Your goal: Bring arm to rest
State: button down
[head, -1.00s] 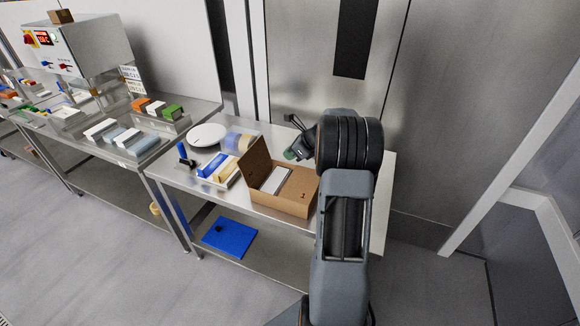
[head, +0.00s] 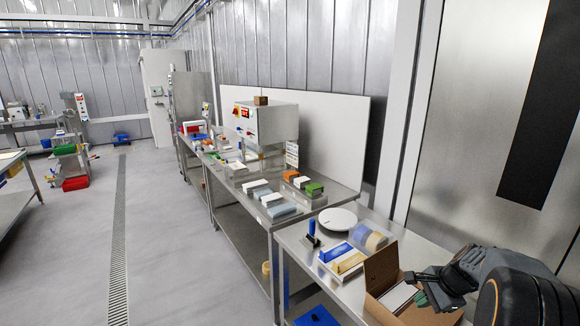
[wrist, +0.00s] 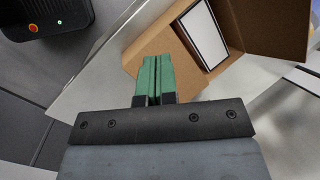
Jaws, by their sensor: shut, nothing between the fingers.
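My gripper (wrist: 152,80) has green fingers closed together with nothing between them. Part of the box is hidden by my gripper and arm. My arm's dark wrist and links fill the lower right corner of the head view.
A longer bench (head: 243,207) with a white machine (head: 268,124) stands farther left.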

jog(key=s+a+r+n+h, duration=0.1)
jog(key=s+a+r+n, duration=0.2)
jog(key=s+a+n, duration=0.2)
jog(key=s+a+r+n+t+h, duration=0.1)
jog(key=s+a+r+n, duration=0.1)
jog(key=s+a+n, duration=0.3)
jog(key=s+a+r+n+h, duration=0.1)
jog(key=s+a+r+n, duration=0.2)
jog(key=s+a+n, duration=0.2)
jog(key=a+n, duration=0.1)
jog(key=a, duration=0.2)
jog(key=shift+s+a+r+n, duration=0.2)
jog(key=shift+r+n, duration=0.1)
jog(key=shift+r, duration=0.05)
